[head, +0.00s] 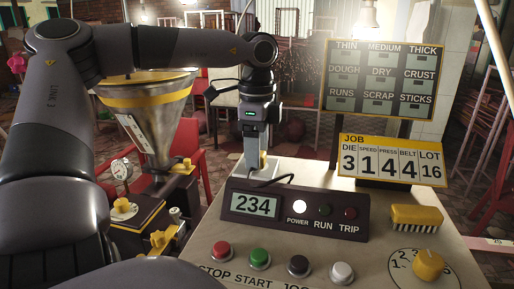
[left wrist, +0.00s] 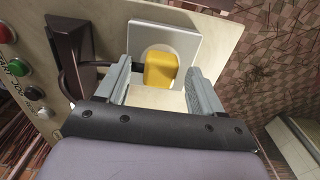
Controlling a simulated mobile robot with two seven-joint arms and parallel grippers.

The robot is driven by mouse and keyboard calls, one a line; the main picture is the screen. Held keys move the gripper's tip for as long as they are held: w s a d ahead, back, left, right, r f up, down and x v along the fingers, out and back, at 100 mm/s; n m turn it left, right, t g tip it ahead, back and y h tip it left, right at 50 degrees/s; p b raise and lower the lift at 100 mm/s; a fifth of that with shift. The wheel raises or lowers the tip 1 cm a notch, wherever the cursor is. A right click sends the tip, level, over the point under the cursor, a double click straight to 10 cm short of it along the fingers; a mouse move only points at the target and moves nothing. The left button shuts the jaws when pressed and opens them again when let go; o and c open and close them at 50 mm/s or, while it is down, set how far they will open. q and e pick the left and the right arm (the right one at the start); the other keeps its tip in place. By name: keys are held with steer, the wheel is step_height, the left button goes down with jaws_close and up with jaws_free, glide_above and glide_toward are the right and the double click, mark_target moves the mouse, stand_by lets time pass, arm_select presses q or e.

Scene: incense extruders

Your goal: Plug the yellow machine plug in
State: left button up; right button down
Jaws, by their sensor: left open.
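The yellow plug (left wrist: 161,70) is at the round socket on a grey plate (left wrist: 187,43), with a dark cable running left from it. It appears set against the socket face. My left gripper (left wrist: 157,76) is open, with one finger on each side of the plug and gaps showing between. In the head view my left gripper (head: 254,158) reaches down behind the control box, and a bit of the yellow plug (head: 263,160) shows beside it. My right gripper is not in view.
The control box (head: 294,214) reads 234, and its white power lamp (head: 299,206) is lit. Coloured buttons (head: 260,258), a yellow brush (head: 416,216) and a yellow dial (head: 428,263) are on the panel. A job board (head: 391,161) stands at the back right. A metal hopper (head: 150,112) is at the left.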

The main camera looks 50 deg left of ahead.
arm_select(q)
steer(key=shift+r, duration=0.1)
steer(key=shift+r, duration=3.45)
